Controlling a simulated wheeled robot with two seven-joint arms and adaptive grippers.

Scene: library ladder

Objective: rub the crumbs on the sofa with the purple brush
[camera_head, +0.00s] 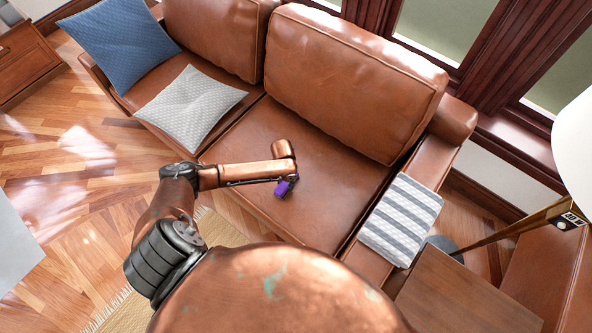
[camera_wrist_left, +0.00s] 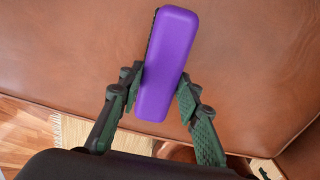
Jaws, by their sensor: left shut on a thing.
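The purple brush (camera_wrist_left: 167,65) is held between the fingers of my left gripper (camera_wrist_left: 160,95) in the left wrist view. Its smooth back faces the camera, and a dark bristle edge shows along its left side. In the head view the brush (camera_head: 282,189) is small, at the end of my left arm, over the right seat cushion of the brown leather sofa (camera_head: 320,208). I cannot tell whether it touches the leather. No crumbs can be made out in either view. My right gripper is not in view.
A blue pillow (camera_head: 117,42) and a light grey pillow (camera_head: 190,107) lie on the sofa's left part. A striped cloth (camera_head: 400,219) lies over the right armrest. A wooden table (camera_head: 465,295) and a lamp (camera_head: 510,232) stand at the right. The right seat cushion is mostly clear.

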